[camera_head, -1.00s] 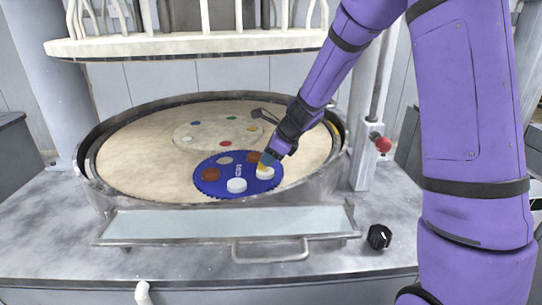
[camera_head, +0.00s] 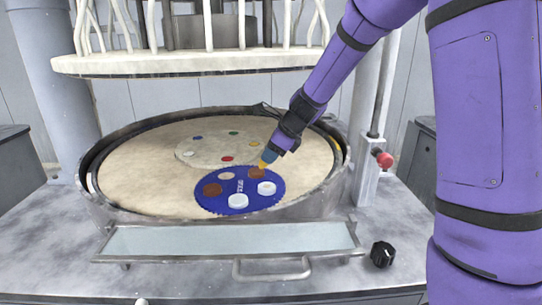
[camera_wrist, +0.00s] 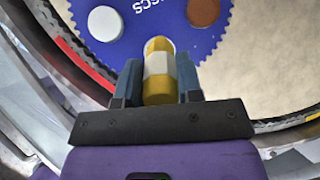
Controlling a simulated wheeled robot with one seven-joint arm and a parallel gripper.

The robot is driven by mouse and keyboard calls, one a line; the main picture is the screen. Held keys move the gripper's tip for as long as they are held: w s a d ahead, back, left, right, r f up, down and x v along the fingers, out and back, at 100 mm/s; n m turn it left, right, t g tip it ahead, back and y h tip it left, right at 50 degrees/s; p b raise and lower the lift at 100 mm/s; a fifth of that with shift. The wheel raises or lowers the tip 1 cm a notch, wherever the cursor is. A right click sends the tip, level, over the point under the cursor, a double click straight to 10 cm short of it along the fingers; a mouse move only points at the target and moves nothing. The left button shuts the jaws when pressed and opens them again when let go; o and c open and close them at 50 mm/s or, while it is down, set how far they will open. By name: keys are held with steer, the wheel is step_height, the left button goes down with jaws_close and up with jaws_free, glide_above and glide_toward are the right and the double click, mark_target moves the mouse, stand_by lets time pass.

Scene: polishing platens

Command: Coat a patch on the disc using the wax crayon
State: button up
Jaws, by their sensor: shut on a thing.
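My gripper (camera_head: 273,153) is shut on the yellow wax crayon (camera_head: 264,164), which has a white band. The crayon points down over the blue toothed carrier (camera_head: 240,199). Its tip is at the upper right of the carrier, by a brown disc (camera_head: 257,173); I cannot tell if it touches. The carrier also holds a white disc with a greyish middle (camera_head: 266,188), a plain white disc (camera_head: 238,201), another brown disc (camera_head: 212,190) and a pale disc (camera_head: 227,176). In the wrist view the crayon (camera_wrist: 158,70) sits between the fingers, with a white disc (camera_wrist: 105,23) and a brown disc (camera_wrist: 203,12) beyond.
The carrier lies on the beige platen (camera_head: 130,180) inside a raised metal rim. A paler round carrier (camera_head: 205,157) with small coloured spots lies behind it. A white upper plate (camera_head: 200,64) hangs above. A tray with a handle (camera_head: 230,238) and a black knob (camera_head: 382,254) are in front.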

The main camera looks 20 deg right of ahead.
steer(key=shift+r, duration=1.55)
steer(key=shift+f, duration=0.1)
steer(key=shift+w+a+f, duration=0.15)
steer(key=shift+f, duration=0.75)
